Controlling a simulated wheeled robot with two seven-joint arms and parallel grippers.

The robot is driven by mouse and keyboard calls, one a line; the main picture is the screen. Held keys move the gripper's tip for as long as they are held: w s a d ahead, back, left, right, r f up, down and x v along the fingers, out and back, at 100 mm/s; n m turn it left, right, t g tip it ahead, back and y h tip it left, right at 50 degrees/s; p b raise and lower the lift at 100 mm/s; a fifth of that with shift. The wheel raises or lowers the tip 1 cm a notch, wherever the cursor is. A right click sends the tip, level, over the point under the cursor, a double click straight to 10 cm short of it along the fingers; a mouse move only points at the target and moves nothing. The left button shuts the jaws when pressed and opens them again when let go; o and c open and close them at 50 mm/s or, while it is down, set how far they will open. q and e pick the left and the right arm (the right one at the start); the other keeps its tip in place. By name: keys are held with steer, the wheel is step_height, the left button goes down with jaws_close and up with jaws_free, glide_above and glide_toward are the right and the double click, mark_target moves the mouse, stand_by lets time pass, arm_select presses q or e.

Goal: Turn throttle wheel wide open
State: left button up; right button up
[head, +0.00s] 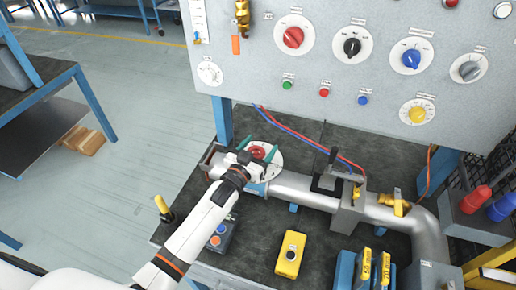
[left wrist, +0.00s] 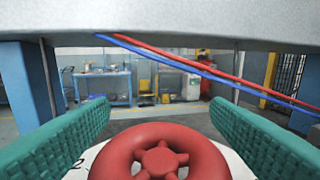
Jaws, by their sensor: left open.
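The throttle wheel is a small red handwheel (head: 257,153) on a white round dial at the left end of a grey pipe. It also shows large at the bottom of the left wrist view (left wrist: 160,155). My left gripper (head: 258,154) is over the dial, with one green finger on each side of the red wheel. In the left wrist view the fingers (left wrist: 160,125) stand wide apart, with a gap to the wheel on both sides. Part of the dial is hidden by my wrist and fingers. My right gripper is not in view.
A grey panel (head: 250,65) with colored knobs stands behind the bench (head: 255,235). Red and blue hoses (head: 300,137) run behind the wheel.

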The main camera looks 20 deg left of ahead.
arm_select(q)
steer(key=b+v, duration=0.2)
steer(key=v, duration=1)
steer(key=shift+s+f, duration=0.1)
steer(key=shift+s, duration=0.05)
